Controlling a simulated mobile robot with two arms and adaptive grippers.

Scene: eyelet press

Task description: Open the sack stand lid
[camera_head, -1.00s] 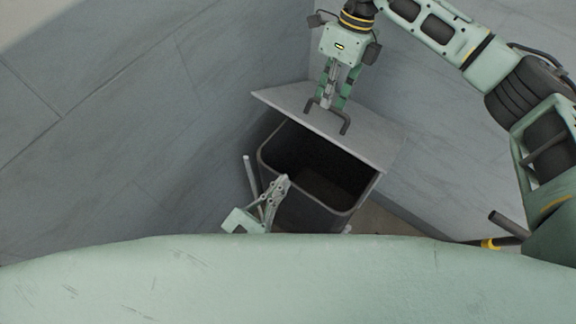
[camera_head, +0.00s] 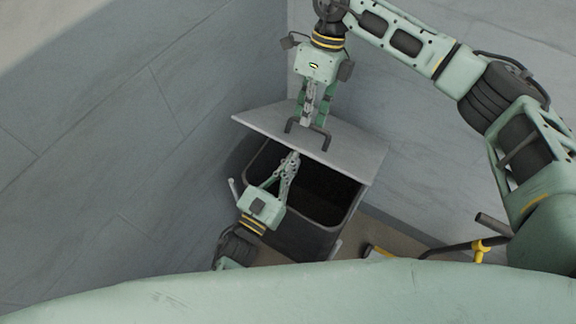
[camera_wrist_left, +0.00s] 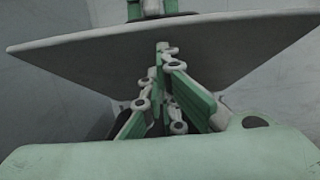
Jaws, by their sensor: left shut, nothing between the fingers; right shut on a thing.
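The sack stand (camera_head: 300,240) is a dark bin with a rounded rim and a dark inside. Its grey flat lid (camera_head: 345,151) is raised and tilted at the back, with a dark bar handle (camera_head: 326,140) on it. My right gripper (camera_head: 309,122) is shut on the handle from above. My left gripper (camera_head: 291,156) is shut and empty, its fingertips over the bin's opening close to the lid's front edge. In the left wrist view the lid's underside (camera_wrist_left: 95,65) spans the frame behind the left fingers (camera_wrist_left: 165,50); I cannot tell whether they touch it.
Grey walls (camera_head: 120,130) meet in a corner close behind and beside the stand. A dark bar with a yellow fitting (camera_head: 480,247) is at the lower right. A little brown floor (camera_head: 385,232) shows right of the stand.

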